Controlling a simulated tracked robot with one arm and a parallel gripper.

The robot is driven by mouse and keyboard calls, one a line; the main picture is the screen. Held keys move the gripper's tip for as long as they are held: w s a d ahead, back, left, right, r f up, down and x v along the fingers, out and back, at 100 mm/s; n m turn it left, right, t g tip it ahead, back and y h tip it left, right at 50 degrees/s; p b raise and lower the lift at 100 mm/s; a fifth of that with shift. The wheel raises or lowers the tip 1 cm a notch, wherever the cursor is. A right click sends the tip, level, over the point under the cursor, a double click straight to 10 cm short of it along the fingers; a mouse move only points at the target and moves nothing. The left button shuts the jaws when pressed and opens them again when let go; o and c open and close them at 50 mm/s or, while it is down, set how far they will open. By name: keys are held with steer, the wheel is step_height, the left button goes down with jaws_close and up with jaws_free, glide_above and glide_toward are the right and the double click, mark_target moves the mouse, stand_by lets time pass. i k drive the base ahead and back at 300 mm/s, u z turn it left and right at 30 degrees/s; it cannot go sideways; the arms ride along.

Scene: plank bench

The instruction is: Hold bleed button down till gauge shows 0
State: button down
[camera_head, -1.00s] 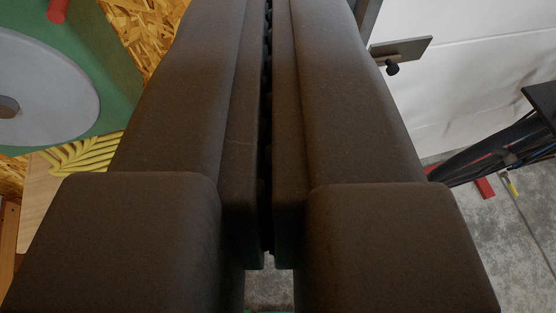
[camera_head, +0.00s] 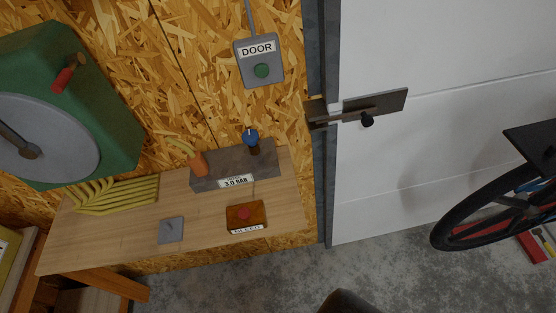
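The bleed button is a red button (camera_head: 244,213) on an orange-brown box labelled BLEED (camera_head: 247,229), near the front right of the wooden bench (camera_head: 120,239). Behind it, a grey block (camera_head: 207,180) carries a display (camera_head: 236,181) that appears to read 3.0 BAR. A blue-topped fitting (camera_head: 251,138) and an orange part (camera_head: 198,164) stand on the block. Only a dark rounded piece, apparently of my gripper (camera_head: 345,302), shows at the bottom edge, low and right of the bench and apart from the button. Its fingertips cannot be made out.
A green-housed wheel (camera_head: 110,105) is at left. A DOOR box with a green button (camera_head: 261,71) hangs above. A white door (camera_head: 430,60) and bicycle wheel (camera_head: 470,220) are right.

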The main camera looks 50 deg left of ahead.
mark_target(244, 213)
steer(key=k, duration=0.95)
steer(key=u, duration=0.45)
steer(key=i, duration=1)
